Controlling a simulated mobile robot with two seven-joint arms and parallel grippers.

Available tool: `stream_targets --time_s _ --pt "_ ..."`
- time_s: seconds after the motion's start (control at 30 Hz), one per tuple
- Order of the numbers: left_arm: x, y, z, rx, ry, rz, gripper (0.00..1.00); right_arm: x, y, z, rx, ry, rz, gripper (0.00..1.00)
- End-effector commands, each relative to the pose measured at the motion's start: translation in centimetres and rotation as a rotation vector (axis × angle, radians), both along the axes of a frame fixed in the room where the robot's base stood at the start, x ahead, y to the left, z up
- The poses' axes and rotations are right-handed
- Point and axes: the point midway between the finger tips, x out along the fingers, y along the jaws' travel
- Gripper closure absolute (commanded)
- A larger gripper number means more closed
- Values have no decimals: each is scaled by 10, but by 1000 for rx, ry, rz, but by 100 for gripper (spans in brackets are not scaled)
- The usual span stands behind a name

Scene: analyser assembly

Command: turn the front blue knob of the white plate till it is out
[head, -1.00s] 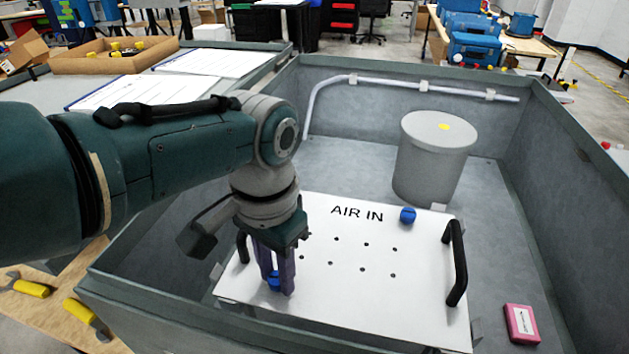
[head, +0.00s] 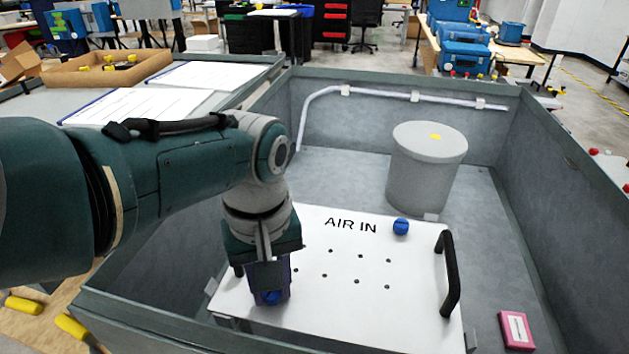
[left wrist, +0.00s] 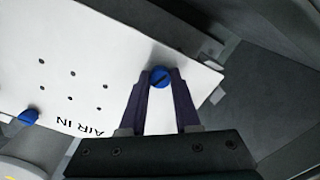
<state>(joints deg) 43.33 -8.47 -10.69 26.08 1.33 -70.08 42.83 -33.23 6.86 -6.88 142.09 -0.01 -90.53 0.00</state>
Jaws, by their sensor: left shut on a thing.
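The white plate (head: 338,312) lies in the grey box, marked "AIR IN", with several small dark holes. The front blue knob (head: 269,297) is near its front left corner. My left gripper (head: 270,292) points down over it and is shut on the knob, which also shows between the fingertips in the left wrist view (left wrist: 160,77). The knob's lower end and its seat in the plate are hard to make out. A second blue knob (head: 401,227) sits at the plate's far edge, right of the lettering. My right gripper is not in view.
A black handle (head: 448,273) stands on the plate's right side; another on the left is mostly hidden by my gripper. A grey cylinder (head: 427,170) stands behind the plate. A pink box (head: 516,331) lies at right. The box walls surround the work area.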

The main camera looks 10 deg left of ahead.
Motion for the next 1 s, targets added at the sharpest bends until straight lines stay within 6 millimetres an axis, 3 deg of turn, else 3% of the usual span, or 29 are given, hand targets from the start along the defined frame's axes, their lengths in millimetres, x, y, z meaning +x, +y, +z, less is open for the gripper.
stream_targets --time_s 1.0 --pt "-1 0 -3 0 0 964 100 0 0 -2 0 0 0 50"
